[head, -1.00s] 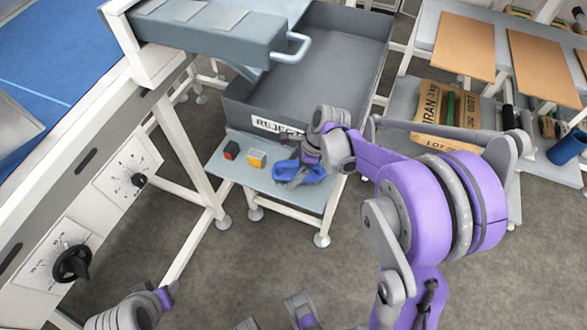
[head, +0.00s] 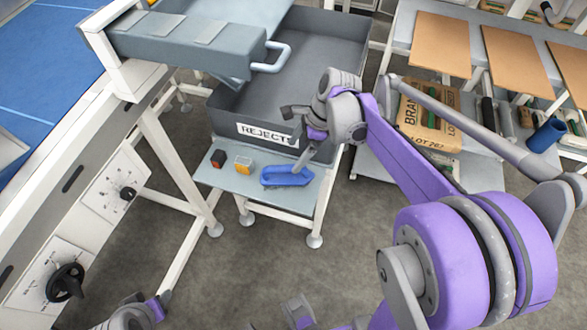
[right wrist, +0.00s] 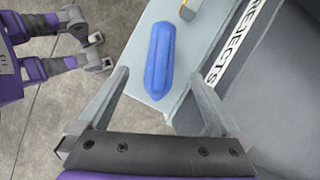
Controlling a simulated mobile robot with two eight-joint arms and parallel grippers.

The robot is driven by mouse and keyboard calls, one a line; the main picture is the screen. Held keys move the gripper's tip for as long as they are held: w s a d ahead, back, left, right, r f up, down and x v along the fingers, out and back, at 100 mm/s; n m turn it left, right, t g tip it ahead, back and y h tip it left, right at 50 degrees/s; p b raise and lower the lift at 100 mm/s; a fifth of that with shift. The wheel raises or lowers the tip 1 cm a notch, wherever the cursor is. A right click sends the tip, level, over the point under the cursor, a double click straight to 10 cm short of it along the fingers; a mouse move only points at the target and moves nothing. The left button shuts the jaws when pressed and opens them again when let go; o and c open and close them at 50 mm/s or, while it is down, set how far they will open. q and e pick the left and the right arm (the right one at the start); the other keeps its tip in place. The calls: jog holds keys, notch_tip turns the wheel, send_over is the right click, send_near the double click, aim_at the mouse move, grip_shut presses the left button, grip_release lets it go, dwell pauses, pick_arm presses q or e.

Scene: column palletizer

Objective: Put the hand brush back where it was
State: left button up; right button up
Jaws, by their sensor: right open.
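A blue, long object with pointed ends (head: 287,176), the likely hand brush, lies on the small grey side table under the reject bin. In the right wrist view it (right wrist: 159,62) lies lengthwise ahead of my fingers, near the table edge. My right gripper (head: 292,142) is just above and behind it, with its jaws apart. In the right wrist view the open fingers (right wrist: 160,80) stand wide with nothing held between them. Whether a fingertip touches the blue object is unclear. My left gripper is not clearly shown.
A black-and-red block (head: 218,158) and an orange-yellow block (head: 243,164) sit left on the side table (head: 228,180). The grey REJECTS bin (head: 222,122) rises directly behind. A conveyor frame (head: 120,120) stands left. A shelf with a brown sack (head: 412,118) is right.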

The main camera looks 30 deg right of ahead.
jog(key=s+a+f+n+t+h, duration=0.1)
jog(key=s+a+f+n+h, duration=0.1)
jog(key=s+a+n, duration=0.2)
jog(key=s+a+f+n+t+h, duration=0.1)
jog(key=s+a+n, duration=0.4)
jog(key=s+n, duration=0.6)
jog(key=n+t+h, duration=0.1)
jog(key=n, duration=0.7)
jog(key=shift+s+f, duration=0.3)
jog(key=shift+f, duration=0.05)
